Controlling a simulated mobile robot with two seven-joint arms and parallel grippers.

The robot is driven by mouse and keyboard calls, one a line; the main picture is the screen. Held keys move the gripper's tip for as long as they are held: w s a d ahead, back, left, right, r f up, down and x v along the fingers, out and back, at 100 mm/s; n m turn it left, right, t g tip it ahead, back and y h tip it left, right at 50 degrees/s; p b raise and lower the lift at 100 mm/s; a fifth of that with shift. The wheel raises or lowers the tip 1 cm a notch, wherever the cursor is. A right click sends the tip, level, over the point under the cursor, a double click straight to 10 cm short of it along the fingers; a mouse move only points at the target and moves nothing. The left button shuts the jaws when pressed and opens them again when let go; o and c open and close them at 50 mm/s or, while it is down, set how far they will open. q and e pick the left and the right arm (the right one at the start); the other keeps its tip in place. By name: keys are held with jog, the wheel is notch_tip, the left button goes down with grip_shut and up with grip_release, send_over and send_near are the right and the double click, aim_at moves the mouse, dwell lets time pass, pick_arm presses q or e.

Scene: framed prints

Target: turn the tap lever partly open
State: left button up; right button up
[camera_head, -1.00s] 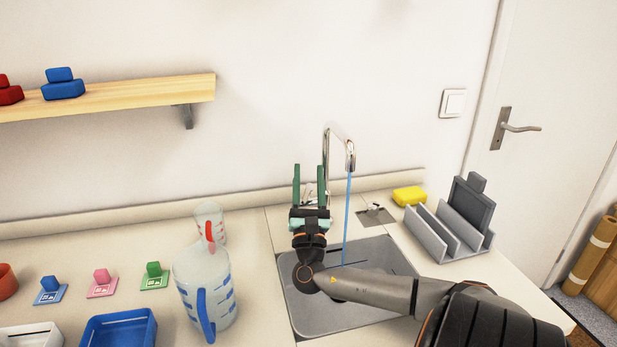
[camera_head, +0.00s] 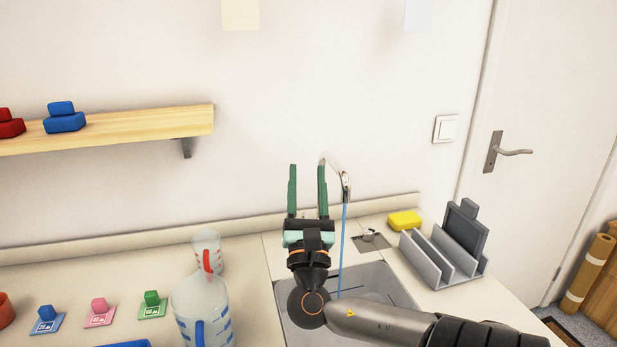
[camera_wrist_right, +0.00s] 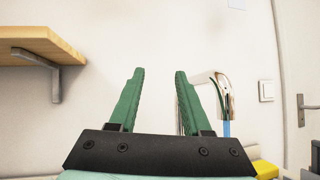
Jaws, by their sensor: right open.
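The chrome tap (camera_head: 345,184) stands behind the sink, and a thin blue stream (camera_head: 342,245) runs from its spout into the sink (camera_head: 372,285). My right gripper (camera_head: 307,168) is in front of the tap's column, pointing up, with its two green fingers apart and nothing between them. In the right wrist view the gripper (camera_wrist_right: 157,72) is open against the bare wall, and the tap (camera_wrist_right: 216,92) shows just right of and behind the right finger. The tap lever cannot be made out; my gripper hides the lower part of the tap. My left gripper is not in view.
A measuring jug (camera_head: 202,305) and a clear cup (camera_head: 207,252) stand left of the sink. A yellow sponge (camera_head: 404,221) and a grey rack (camera_head: 440,262) are to the right. A wooden shelf (camera_head: 150,127) juts from the wall at upper left.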

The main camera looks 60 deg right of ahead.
jog(key=shift+s+a+r, duration=0.5)
jog(key=shift+s+a, duration=0.2)
jog(key=shift+a, duration=0.15)
jog(key=shift+s+a+r, duration=0.45)
jog(key=shift+s+a, duration=0.2)
jog(key=shift+a, duration=0.2)
